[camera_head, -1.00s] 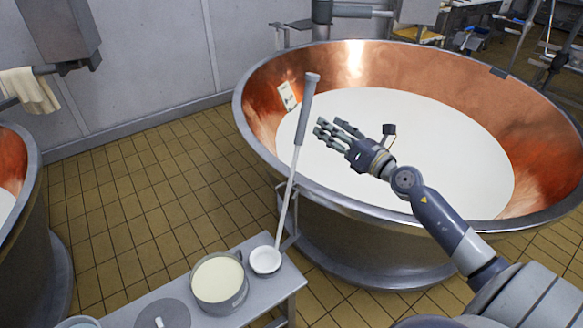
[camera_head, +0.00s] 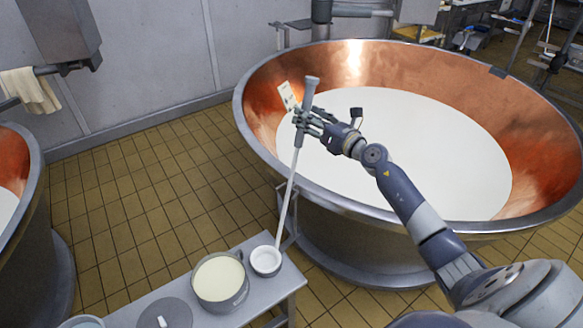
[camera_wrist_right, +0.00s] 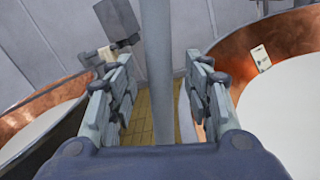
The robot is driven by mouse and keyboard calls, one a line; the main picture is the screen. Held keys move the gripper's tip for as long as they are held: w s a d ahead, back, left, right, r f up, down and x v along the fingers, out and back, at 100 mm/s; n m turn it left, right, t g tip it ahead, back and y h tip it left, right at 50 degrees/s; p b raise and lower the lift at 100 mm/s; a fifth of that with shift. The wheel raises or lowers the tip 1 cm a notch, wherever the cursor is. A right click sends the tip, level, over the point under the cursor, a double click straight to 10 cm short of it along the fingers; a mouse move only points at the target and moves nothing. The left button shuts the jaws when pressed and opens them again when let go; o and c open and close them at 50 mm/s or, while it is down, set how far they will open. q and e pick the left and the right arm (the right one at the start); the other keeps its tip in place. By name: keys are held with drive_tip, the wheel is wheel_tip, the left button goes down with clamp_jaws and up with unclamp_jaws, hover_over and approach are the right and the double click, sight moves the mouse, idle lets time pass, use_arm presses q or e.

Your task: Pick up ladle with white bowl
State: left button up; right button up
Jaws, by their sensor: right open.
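The ladle has a long pale handle (camera_head: 289,195) with a grey grip at its top and a white bowl (camera_head: 265,260) at its foot. The bowl rests on the grey bench (camera_head: 275,291), and the handle leans up beside the copper vat's rim. My right gripper (camera_head: 306,121) is at the grey grip, just below its top. In the right wrist view the ladle handle (camera_wrist_right: 158,80) stands upright between the two open fingers, with gaps on both sides. The left gripper is not in view.
A large copper vat (camera_head: 262,105) of white liquid stands behind the ladle. A pot (camera_head: 221,280) of pale liquid sits on the bench beside the bowl. Another copper vat (camera_head: 45,215) is at the left edge. Tiled floor (camera_head: 150,190) is clear between the vats.

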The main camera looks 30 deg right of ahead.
drive_tip(key=shift+w+a, duration=0.15)
drive_tip(key=shift+w, duration=0.95)
drive_tip(key=shift+s, duration=0.1)
drive_tip(key=shift+c, duration=1.3)
clamp_jaws()
